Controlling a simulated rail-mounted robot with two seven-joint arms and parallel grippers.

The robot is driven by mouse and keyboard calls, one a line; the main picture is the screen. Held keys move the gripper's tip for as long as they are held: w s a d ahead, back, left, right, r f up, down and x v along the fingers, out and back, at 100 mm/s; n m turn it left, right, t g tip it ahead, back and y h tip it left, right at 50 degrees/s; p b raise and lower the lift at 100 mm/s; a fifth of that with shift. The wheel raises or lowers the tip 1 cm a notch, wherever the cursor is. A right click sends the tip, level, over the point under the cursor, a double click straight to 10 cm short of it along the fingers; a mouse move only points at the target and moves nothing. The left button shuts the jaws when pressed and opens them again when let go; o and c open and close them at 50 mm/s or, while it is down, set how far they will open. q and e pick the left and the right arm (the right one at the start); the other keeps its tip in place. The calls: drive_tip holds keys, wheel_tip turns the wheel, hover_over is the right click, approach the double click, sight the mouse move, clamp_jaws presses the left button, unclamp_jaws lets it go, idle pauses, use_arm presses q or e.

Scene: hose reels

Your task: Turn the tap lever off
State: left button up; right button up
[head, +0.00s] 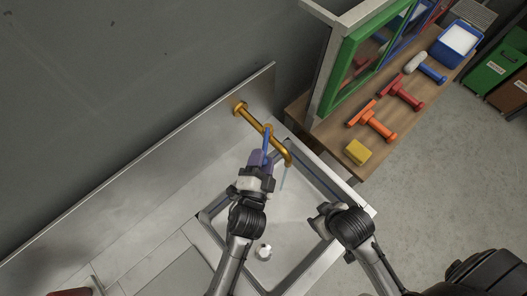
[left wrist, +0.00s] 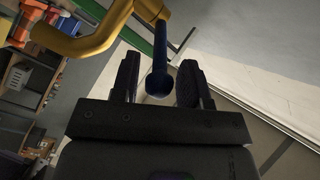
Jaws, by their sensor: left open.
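The brass tap (head: 279,149) comes out of the steel backsplash and bends down over the sink basin. It also shows at the top of the left wrist view (left wrist: 92,40). Its blue lever (head: 266,140) points toward my left gripper (head: 262,158). In the left wrist view the lever (left wrist: 160,72) lies between the two fingers of the open left gripper (left wrist: 158,85), with gaps on both sides. A thin pale-blue stream of water (head: 284,178) falls from the spout. My right gripper (head: 322,217) hangs over the basin's right rim, apart from the tap; its jaws are unclear.
The steel sink (head: 330,190) has a raised rim and a drain (head: 263,252). To the right, a wooden bench (head: 400,125) holds a yellow sponge (head: 357,151), orange and red tools, a blue bin (head: 457,40) and a green frame (head: 345,77). The backsplash (head: 150,158) limits room behind the tap.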

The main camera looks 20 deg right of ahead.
use_arm(q)
drive_tip(key=shift+x, duration=0.95)
clamp_jaws()
